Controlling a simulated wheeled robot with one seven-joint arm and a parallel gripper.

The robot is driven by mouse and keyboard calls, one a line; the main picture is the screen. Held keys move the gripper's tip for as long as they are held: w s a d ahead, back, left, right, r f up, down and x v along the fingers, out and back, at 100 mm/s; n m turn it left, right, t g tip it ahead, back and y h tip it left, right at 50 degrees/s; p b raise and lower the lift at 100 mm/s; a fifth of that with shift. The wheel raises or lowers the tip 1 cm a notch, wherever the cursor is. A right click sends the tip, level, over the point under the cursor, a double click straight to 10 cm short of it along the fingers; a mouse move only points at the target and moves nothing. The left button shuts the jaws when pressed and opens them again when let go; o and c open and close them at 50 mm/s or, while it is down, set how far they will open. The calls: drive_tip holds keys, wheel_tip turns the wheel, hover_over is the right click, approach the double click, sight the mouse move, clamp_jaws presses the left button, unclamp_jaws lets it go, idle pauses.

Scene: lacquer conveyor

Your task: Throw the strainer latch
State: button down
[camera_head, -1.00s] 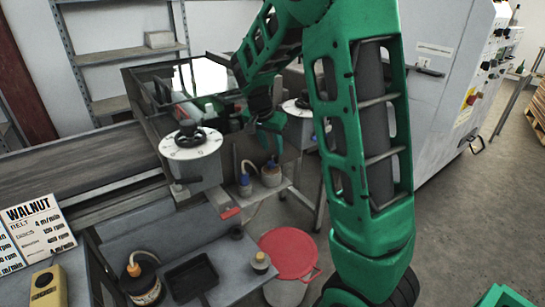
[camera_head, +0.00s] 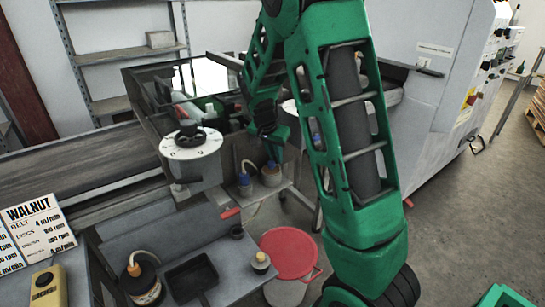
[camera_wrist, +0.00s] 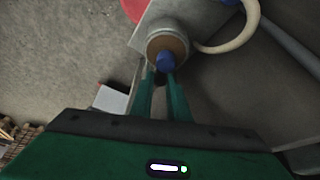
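Two small pots with blue tops and pale hoses stand below the conveyor, a left pot (camera_head: 245,188) and a right pot (camera_head: 271,178). My gripper (camera_head: 277,152) hangs just above the right pot, pointing down. In the wrist view, a round brown-rimmed pot with a blue knob (camera_wrist: 165,62) lies just beyond my green fingertips (camera_wrist: 160,80). The fingers are apart with a narrow gap and hold nothing visible. Contact with the knob cannot be told. A red handle (camera_head: 229,213) sits left of the pots. Which part is the strainer latch is unclear.
A white dial with a black handwheel (camera_head: 191,140) stands left of my gripper. A red-lidded bucket (camera_head: 289,255), a black tray (camera_head: 191,279) and a hosed bottle (camera_head: 143,283) are in front. A large grey machine (camera_head: 440,100) is on the right.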

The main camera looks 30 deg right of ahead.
drive_tip(key=shift+s+d+n, duration=0.15)
drive_tip(key=shift+d+n, duration=0.1)
drive_tip(key=shift+n, duration=0.45)
drive_tip(key=shift+d+n+t+y, duration=0.25)
drive_tip(key=shift+n+t, duration=0.25)
drive_tip(key=shift+n, duration=0.3)
drive_tip(key=c, duration=1.7)
unclamp_jaws()
drive_tip(key=shift+r, duration=0.1)
drive_tip(key=v, duration=1)
drive_tip(key=shift+s+r, duration=0.1)
drive_tip(key=shift+r, duration=0.15)
